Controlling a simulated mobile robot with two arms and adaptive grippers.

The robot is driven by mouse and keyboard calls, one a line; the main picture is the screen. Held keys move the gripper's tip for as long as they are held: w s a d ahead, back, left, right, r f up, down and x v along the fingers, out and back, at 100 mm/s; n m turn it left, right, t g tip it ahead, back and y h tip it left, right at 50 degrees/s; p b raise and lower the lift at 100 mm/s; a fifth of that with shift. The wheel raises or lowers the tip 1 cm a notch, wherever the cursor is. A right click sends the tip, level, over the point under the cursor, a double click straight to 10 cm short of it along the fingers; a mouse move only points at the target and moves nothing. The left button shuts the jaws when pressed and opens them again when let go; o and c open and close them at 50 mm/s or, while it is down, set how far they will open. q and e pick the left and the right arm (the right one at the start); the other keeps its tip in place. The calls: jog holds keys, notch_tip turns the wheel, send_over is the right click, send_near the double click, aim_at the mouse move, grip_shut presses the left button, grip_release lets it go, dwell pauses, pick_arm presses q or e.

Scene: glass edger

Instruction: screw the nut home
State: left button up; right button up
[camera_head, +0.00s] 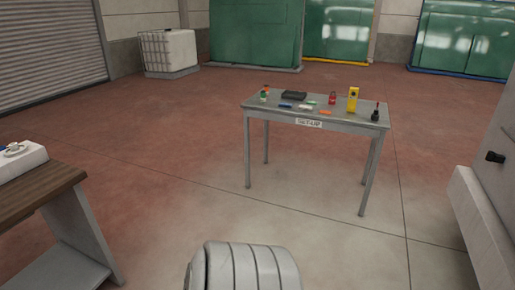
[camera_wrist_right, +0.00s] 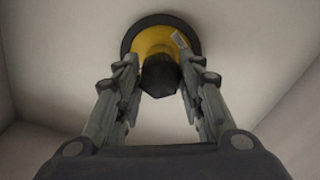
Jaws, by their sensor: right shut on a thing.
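In the right wrist view a dark hexagonal nut (camera_wrist_right: 160,76) sits in front of a round yellow part (camera_wrist_right: 160,41) that carries a small white label. A black ring (camera_wrist_right: 127,35) surrounds the yellow part against a pale surface. My right gripper (camera_wrist_right: 160,66) is shut on the nut, one finger on each side of it. The contact faces of the fingers are partly hidden. Neither gripper shows in the head view, and my left gripper is in no view.
In the head view a grey table (camera_head: 335,119) holds several small tools and a yellow device (camera_head: 353,99). A wooden-topped bench (camera_head: 45,196) stands at left and a pale machine (camera_head: 485,225) at right.

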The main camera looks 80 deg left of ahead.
jog(key=m+b, duration=0.3)
jog(key=m, duration=1.5)
jog(key=shift+r+m, duration=0.1)
jog(key=shift+m, duration=0.3)
jog(key=o, duration=1)
